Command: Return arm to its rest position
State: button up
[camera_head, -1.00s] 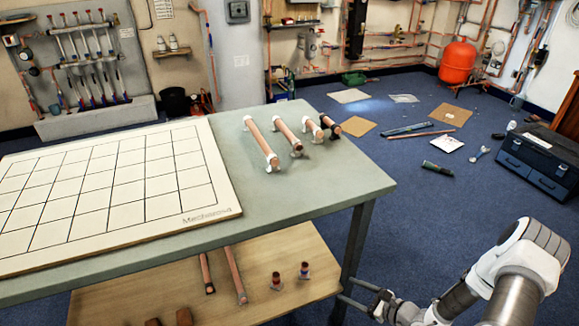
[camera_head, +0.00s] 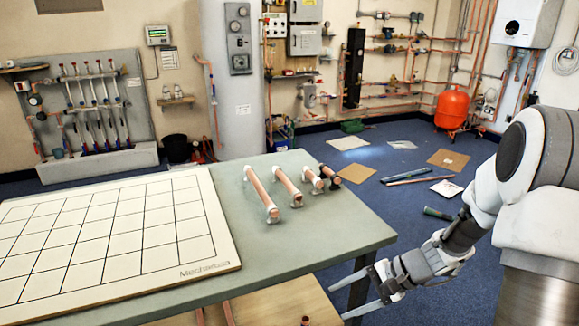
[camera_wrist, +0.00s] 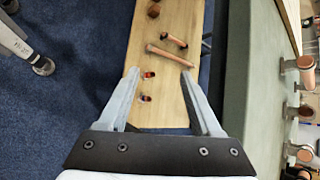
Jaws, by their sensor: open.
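My gripper (camera_head: 366,295) is at the lower right in the head view, beside the near right corner of the grey-green table. In the wrist view my gripper (camera_wrist: 172,98) has its two fingers spread wide apart with nothing between them at their own height. The lower wooden shelf (camera_wrist: 167,80) shows beyond the fingers. My arm comes in from the right in the head view, bent, with its forearm sloping down to the left.
Several copper pipe pieces (camera_head: 262,194) stand in holders on the table (camera_head: 325,225). A gridded white board (camera_head: 110,240) covers its left side. Short copper pieces (camera_wrist: 167,56) lie on the lower shelf.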

jog(key=s+d+r+n+t+h, duration=0.1)
jog(key=s+r+n+t+h, duration=0.1)
jog(key=s+r+n+h, duration=0.55)
jog(key=s+r+n+t+h, duration=0.2)
jog(key=s+r+n, duration=0.1)
jog(key=s+r, duration=0.85)
notch_tip(320, 180, up, 24)
jog(key=w+p, duration=0.1)
jog(key=p, duration=2.1)
jog(key=shift+w+d, duration=0.25)
jog(key=shift+w, duration=0.05)
jog(key=shift+r, duration=0.1)
